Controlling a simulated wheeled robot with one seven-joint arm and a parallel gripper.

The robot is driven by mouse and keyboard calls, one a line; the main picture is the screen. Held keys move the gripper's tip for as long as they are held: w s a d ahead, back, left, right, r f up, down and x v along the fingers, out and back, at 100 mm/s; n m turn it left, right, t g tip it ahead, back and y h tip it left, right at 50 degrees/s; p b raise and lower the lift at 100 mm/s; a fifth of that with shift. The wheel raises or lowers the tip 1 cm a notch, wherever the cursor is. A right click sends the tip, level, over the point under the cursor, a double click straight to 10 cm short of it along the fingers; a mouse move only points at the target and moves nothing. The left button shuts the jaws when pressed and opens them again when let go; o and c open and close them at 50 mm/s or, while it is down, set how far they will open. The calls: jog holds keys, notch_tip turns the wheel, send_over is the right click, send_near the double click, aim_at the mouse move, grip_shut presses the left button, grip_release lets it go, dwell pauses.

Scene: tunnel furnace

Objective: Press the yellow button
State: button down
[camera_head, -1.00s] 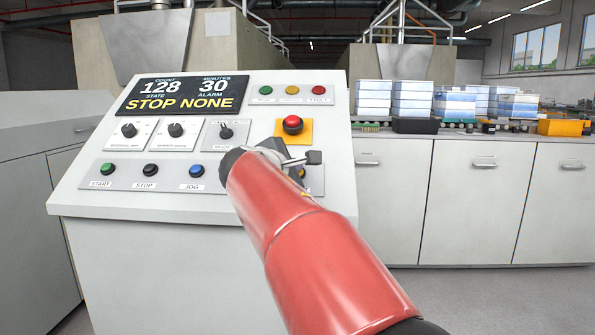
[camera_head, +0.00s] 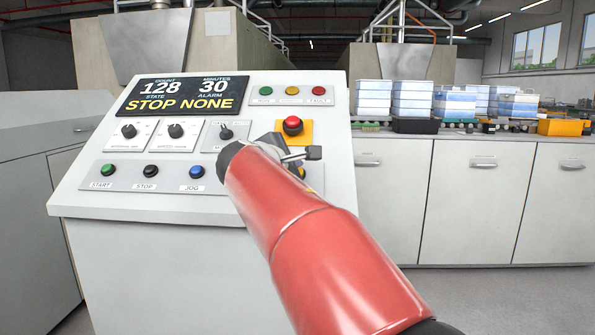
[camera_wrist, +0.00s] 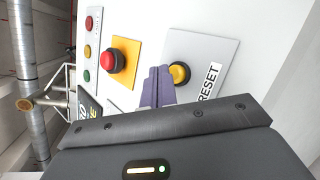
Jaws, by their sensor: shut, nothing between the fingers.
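The yellow button (camera_wrist: 179,73) sits on a pale plate labelled RESET in the wrist view. In the head view only a sliver of the yellow button (camera_head: 301,172) shows past my arm, on the lower right of the sloped console (camera_head: 150,204). My gripper (camera_wrist: 160,70) has its purple fingers together and empty. In the wrist view the fingertips are just left of the button and overlap the plate's edge. I cannot tell whether they touch the panel. In the head view my wrist hides most of the gripper.
A red emergency button (camera_wrist: 113,61) on a yellow plate is close by, left of my fingers in the wrist view. Green, black and blue buttons, including the blue JOG button (camera_head: 196,171), line the console's lower edge. A counter with stacked bins (camera_head: 412,98) stands to the right.

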jog(key=shift+r, duration=0.1)
jog(key=s+r+p, duration=0.1)
jog(key=r, duration=0.1)
jog(key=s+r, duration=0.2)
jog(key=shift+p, duration=0.35)
jog(key=shift+f, duration=0.1)
dwell(0.4)
jog(key=s+d+f+m+g+y, duration=0.1)
jog(key=s+d+f+m+g, duration=0.1)
jog(key=s+d+f+m, duration=0.3)
jog(key=s+d+f+g, duration=0.1)
jog(key=d+f+g, duration=0.15)
jog(key=d, duration=0.35)
jog(key=s+d+f+m+g+y, duration=0.1)
jog(key=s+d+f+m, duration=0.2)
jog(key=d+f, duration=0.25)
jog(key=s+d+f+m+g+y, duration=0.1)
jog(key=s+f+m, duration=0.5)
jog(key=s, duration=0.6)
jog(key=s+d+f+m+g+y, duration=0.1)
jog(key=s+f+m+g+y, duration=0.1)
jog(key=s+f+m, duration=0.4)
jog(key=s+f+g, duration=0.1)
jog(key=s+f, duration=0.4)
jog(key=s, duration=0.1)
jog(key=shift+f, duration=0.15)
